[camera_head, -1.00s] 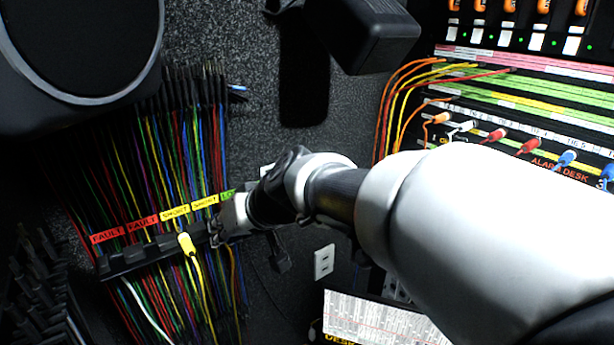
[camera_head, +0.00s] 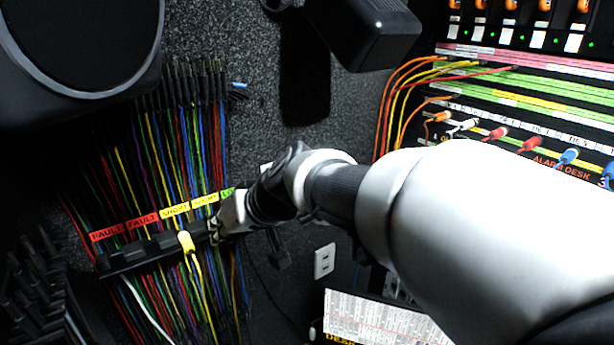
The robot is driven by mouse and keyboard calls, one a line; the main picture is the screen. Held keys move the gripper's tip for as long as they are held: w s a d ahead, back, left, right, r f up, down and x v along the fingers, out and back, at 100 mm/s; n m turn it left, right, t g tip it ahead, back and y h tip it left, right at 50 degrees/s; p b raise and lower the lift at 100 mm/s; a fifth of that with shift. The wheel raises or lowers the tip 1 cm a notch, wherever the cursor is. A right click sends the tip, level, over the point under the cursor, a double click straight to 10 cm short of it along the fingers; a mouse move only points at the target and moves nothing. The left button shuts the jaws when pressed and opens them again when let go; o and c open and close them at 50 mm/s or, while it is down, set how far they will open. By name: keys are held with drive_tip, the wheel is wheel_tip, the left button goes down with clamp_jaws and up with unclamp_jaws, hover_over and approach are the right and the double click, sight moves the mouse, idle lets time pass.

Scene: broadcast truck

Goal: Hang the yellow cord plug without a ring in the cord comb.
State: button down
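The yellow cord plug (camera_head: 186,241) sits at the front of the cord comb (camera_head: 140,257), below the yellow SHORT labels, with its yellow cord hanging down. Whether it has a ring is too small to tell. The comb is a dark toothed rail on the left wall, with many coloured cords running down through it. My gripper (camera_head: 214,230) is at the comb's right end, just right of the yellow plug and apart from it. Its fingers are small and partly hidden against the comb and cords, so I cannot tell whether they are open or hold anything.
A patch panel (camera_head: 520,120) with coloured plugs fills the right side. A dark speaker (camera_head: 80,45) hangs at top left and a black box (camera_head: 365,35) at top middle. A wall outlet (camera_head: 324,261) and a printed sheet (camera_head: 375,318) lie below my arm.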

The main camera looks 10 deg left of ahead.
drive_tip(key=shift+f+b, duration=0.15)
drive_tip(key=shift+b, duration=0.25)
idle(0.4)
drive_tip(key=c, duration=1.5)
unclamp_jaws()
drive_tip(key=shift+o, duration=0.4)
drive_tip(key=o, duration=1)
drive_tip(key=shift+s+d, duration=0.1)
drive_tip(key=shift+s+d+b, duration=0.85)
drive_tip(key=shift+s+d, duration=0.1)
drive_tip(key=shift+d, duration=0.1)
